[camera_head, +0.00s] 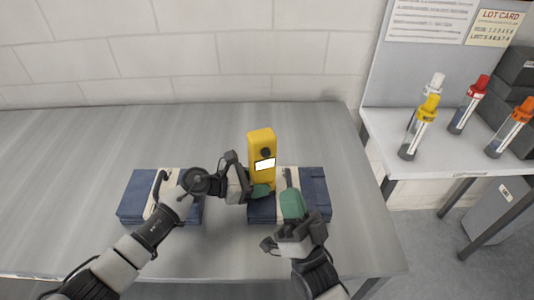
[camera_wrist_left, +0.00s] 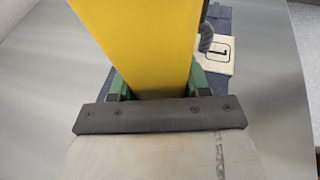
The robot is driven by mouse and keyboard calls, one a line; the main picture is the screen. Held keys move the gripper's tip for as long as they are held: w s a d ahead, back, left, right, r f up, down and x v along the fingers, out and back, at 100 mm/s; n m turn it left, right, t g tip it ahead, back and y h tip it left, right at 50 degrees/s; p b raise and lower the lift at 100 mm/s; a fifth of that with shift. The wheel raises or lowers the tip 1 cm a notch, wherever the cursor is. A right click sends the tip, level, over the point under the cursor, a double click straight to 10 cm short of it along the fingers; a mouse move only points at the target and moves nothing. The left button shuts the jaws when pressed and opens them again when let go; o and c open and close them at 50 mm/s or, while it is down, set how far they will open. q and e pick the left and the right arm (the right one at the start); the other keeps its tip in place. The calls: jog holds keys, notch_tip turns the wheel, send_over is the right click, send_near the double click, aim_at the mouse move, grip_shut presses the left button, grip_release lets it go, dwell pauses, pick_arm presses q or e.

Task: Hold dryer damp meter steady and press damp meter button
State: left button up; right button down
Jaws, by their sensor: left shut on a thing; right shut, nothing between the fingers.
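The damp meter (camera_head: 262,170) is a yellow upright block with a white display and a dark round button (camera_head: 265,152) on its front face. My left gripper (camera_head: 261,191) is shut on its lower part and holds it upright at the right-hand navy cloth stack. I cannot tell whether its base touches the cloth. In the left wrist view the yellow meter body (camera_wrist_left: 140,45) fills the space between the green finger pads. My right gripper (camera_head: 289,180) is shut and empty, just right of the meter and below the button's height, apart from the button.
The right-hand navy stack (camera_head: 315,187) has a pale band with a dark mark (camera_wrist_left: 217,53). Another banded navy stack (camera_head: 135,195) lies left. A side table at right holds several capped tubes (camera_head: 467,107) and dark boxes (camera_head: 518,65). The rear grey tabletop (camera_head: 120,130) is clear.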

jog(key=w+a, duration=0.2)
jog(key=w, duration=0.5)
jog(key=shift+w+a, duration=0.25)
jog(key=shift+w, duration=0.15)
jog(key=shift+w, duration=0.1)
dwell(1.6)
jog(key=shift+w+a, duration=0.1)
jog(key=shift+w, duration=0.15)
jog(key=shift+w+a, duration=0.15)
jog(key=shift+w, duration=0.35)
dwell(0.7)
jog(key=shift+s, duration=0.15)
jog(key=shift+s+d, duration=0.3)
jog(key=shift+s, duration=0.45)
jog(key=shift+s, duration=0.1)
jog(key=s, duration=0.1)
jog(key=s+d, duration=0.1)
jog(key=s, duration=0.2)
jog(key=shift+s+d, duration=0.25)
jog(key=shift+s, duration=0.05)
